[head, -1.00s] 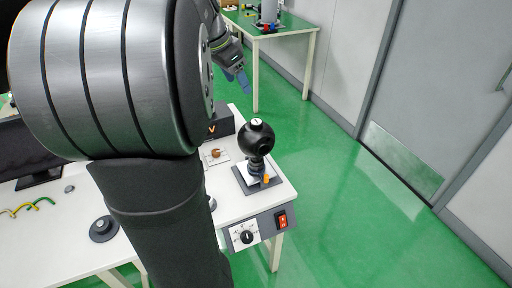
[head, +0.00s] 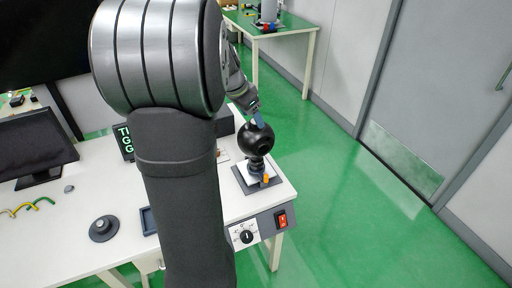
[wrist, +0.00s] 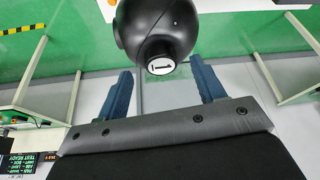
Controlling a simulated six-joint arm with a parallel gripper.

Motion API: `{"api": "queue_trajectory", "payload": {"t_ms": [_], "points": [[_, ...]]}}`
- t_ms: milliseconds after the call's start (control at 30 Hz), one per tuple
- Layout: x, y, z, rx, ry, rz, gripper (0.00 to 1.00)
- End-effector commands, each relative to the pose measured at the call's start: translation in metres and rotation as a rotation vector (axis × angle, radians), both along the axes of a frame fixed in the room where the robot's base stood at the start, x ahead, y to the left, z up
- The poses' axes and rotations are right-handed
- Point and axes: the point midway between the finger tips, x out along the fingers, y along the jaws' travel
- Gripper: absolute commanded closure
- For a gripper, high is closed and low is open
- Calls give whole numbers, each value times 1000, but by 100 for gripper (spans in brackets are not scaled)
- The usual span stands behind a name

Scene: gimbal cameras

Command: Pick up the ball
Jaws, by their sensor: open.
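The black ball (head: 257,139) sits on a small stand with an orange knob, over a white and dark square base (head: 257,175) at the right corner of the white table. In the wrist view the ball (wrist: 150,25) is at the top, with a round white-marked knob facing me. My gripper (head: 258,119) is just above and behind the ball in the head view. In the wrist view its two blue fingers (wrist: 160,68) are spread apart on either side of the knob, with nothing between them gripped. Whether a finger touches the ball I cannot tell.
The white table (head: 75,235) holds a dark monitor (head: 35,150), a round black knob (head: 103,228) and coloured wires. A switch panel with a red switch (head: 281,218) is on its front edge. Green floor is clear to the right. A green-topped table (head: 295,25) stands behind.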

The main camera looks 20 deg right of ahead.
Motion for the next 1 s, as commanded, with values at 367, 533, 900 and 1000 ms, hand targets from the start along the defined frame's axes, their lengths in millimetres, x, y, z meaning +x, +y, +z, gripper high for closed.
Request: {"api": "queue_trajectory", "payload": {"t_ms": [367, 533, 900, 1000], "points": [[2, -9, -24, 0, -1, -1, 37], [2, -9, -24, 0, -1, 0, 55], [2, -9, -25, 2, 1, 0, 100], [2, -9, -24, 1, 0, 0, 100]]}}
